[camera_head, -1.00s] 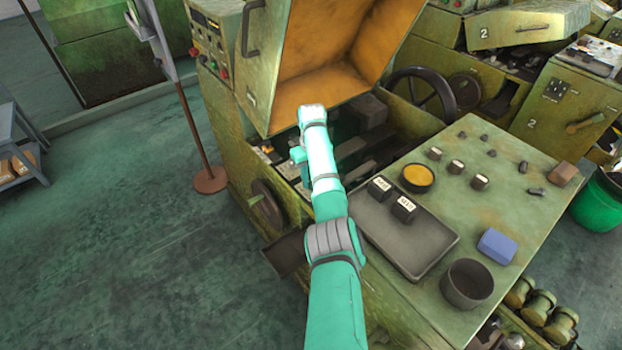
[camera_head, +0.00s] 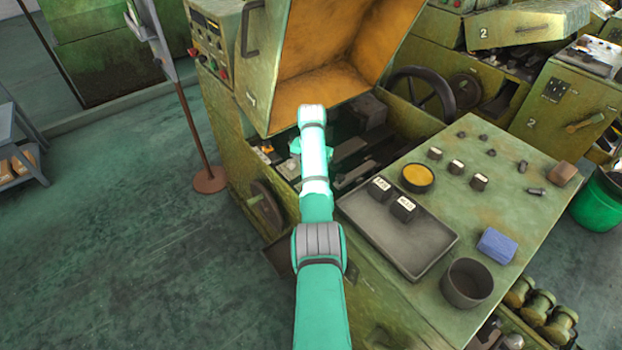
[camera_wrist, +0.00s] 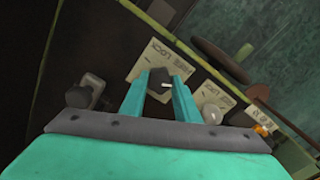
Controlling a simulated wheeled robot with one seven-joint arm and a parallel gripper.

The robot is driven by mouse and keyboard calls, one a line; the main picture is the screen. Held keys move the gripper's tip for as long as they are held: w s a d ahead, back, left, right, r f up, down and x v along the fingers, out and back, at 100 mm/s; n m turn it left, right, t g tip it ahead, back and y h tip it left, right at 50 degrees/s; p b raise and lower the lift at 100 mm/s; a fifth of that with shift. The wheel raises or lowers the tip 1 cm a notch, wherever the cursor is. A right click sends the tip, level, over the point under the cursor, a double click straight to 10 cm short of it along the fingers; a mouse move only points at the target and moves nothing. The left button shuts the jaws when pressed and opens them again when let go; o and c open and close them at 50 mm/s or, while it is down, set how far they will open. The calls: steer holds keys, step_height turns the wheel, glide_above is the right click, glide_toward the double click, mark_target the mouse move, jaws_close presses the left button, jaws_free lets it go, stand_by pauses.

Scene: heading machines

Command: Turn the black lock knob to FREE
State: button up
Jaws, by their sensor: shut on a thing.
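In the wrist view, my gripper (camera_wrist: 160,88) has its two teal fingers closed on either side of the black lock knob (camera_wrist: 157,75). The knob has a small white pointer mark and sits on a pale plate (camera_wrist: 141,65) with lettering that seems to include LOCK. The fingers hide part of the knob and plate, and I cannot tell which word the pointer faces. In the head view my arm reaches into the open machine (camera_head: 232,150); its wrist hides the knob and fingertips.
Beside the held knob are a dark knob (camera_wrist: 78,97) at left and a pale knob (camera_wrist: 212,115) by another plate (camera_wrist: 228,97) at right. The raised cover (camera_head: 330,60) stands behind my wrist. A bench with a grey tray (camera_head: 408,262) lies to the right.

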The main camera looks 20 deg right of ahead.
steer(key=shift+m, duration=1.1)
steer(key=o, duration=1.1)
steer(key=shift+c, duration=0.2)
steer(key=shift+r, duration=0.1)
step_height(320, 180, up, 11)
steer(key=shift+f, duration=0.2)
